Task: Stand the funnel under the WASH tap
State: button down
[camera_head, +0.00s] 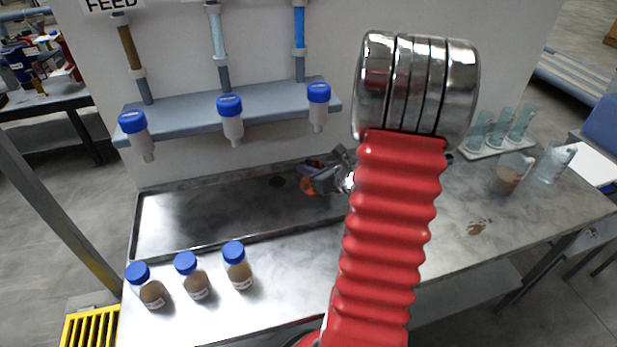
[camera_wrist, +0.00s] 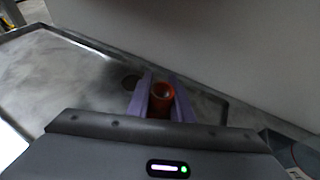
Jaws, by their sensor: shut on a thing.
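My gripper (camera_head: 313,172) is over the right end of the grey sink tray, near the back wall. In the wrist view its purple fingers (camera_wrist: 160,82) are shut on an orange-red, round-mouthed thing, which I take to be the funnel (camera_wrist: 162,92). The funnel shows partly in the head view (camera_head: 308,187), below the fingers; its lower part is hidden. Three blue-capped white taps hang from the wall shelf: left (camera_head: 138,132), middle (camera_head: 231,118) and right (camera_head: 318,105). Only a FEED label (camera_head: 112,4) above the left tap is readable. I cannot see a WASH label.
The sink tray (camera_head: 190,225) is bare, with a round drain (camera_head: 278,182). Several brown-filled bottles stand on the front bench, including one at the left (camera_head: 152,292). On the right are a rack of tubes (camera_head: 497,147), a brown-filled beaker (camera_head: 508,178) and a brown spill (camera_head: 478,228).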

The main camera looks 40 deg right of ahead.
jog(key=shift+f, duration=0.1)
jog(key=shift+f, duration=2)
jog(key=c, duration=1.6)
grip_release()
jog(key=shift+o, duration=0.2)
jog(key=v, duration=1.1)
jog(key=shift+s+r, duration=0.25)
jog(key=shift+s, duration=0.2)
